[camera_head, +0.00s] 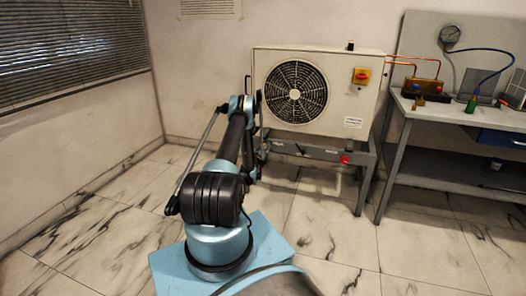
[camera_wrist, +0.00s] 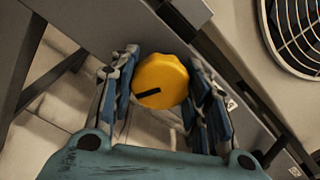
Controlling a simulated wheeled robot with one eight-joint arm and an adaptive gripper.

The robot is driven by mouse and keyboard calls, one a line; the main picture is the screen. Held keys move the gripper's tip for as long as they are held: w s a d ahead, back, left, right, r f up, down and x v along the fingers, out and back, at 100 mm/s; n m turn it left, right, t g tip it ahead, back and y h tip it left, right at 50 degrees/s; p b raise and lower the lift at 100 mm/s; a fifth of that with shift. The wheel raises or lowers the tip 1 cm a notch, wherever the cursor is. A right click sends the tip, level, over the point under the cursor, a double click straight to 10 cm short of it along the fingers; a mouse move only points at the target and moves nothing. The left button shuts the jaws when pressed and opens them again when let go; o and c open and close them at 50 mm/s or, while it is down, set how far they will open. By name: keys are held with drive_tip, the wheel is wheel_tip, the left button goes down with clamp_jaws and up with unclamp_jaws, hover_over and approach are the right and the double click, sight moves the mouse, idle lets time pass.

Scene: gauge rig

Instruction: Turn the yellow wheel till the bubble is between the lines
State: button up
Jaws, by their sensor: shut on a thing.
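The yellow wheel (camera_wrist: 160,80) is in the middle of the wrist view, a round knob with scalloped edges and a black mark on its face. My gripper (camera_wrist: 163,68) has one blue finger on each side of the wheel and is shut on it. The wheel sits at the side of a grey frame rail (camera_wrist: 225,68). In the head view my arm reaches to the left end of the stand under the white fan unit, and the wheel is hidden there. I cannot make out the bubble or its lines in either view.
The white fan unit (camera_head: 340,90) stands on the grey stand, with a red knob (camera_head: 345,159) at the stand's right. The marble floor in front is clear.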

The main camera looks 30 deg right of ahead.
sight(264, 144)
drive_tip(key=shift+n, duration=1.7)
drive_tip(key=o, duration=1.1)
drive_tip(key=shift+f, duration=0.1)
wheel_tip(264, 144, up, 8)
drive_tip(key=shift+s+d+r, duration=0.1)
drive_tip(key=shift+s+r, duration=0.05)
drive_tip(key=shift+r, duration=0.05)
drive_tip(key=shift+w+r, duration=0.2)
drive_tip(key=shift+r, duration=0.6)
